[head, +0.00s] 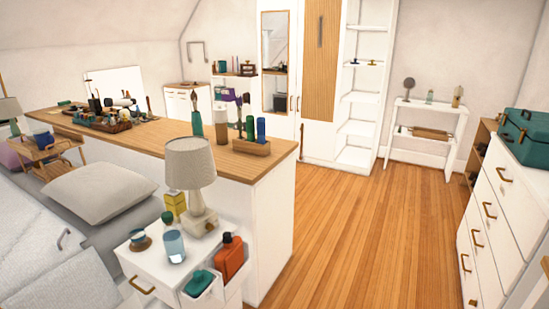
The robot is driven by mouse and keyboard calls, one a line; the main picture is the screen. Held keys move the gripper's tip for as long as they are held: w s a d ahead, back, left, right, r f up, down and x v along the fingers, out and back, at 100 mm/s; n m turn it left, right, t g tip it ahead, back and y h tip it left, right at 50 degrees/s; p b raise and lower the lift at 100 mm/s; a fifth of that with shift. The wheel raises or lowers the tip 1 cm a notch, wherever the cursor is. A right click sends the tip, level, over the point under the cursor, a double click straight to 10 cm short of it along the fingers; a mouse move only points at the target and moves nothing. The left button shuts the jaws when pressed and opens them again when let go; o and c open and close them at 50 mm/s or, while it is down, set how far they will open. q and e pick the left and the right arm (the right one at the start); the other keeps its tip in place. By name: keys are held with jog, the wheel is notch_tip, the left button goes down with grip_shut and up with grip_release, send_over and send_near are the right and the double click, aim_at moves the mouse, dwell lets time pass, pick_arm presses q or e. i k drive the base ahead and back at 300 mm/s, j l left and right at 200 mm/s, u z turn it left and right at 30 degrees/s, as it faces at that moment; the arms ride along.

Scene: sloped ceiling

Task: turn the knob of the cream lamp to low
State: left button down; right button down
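A cream lamp (190,165) with a drum shade stands upright on the white nightstand (148,262), in the lower middle of the head view. Its pale base (201,222) rests on the nightstand top. A small detail shows on the base, but it is too small to tell the knob or its setting. Neither of my grippers is in view.
A glass (174,246), a green apple-like item (168,217) and yellow boxes (175,203) stand close to the lamp. An orange bottle (230,258) sits in a side holder. The wooden floor (370,220) to the right is clear.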

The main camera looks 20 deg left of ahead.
aim_at(209, 226)
jog(key=u, duration=1.3)
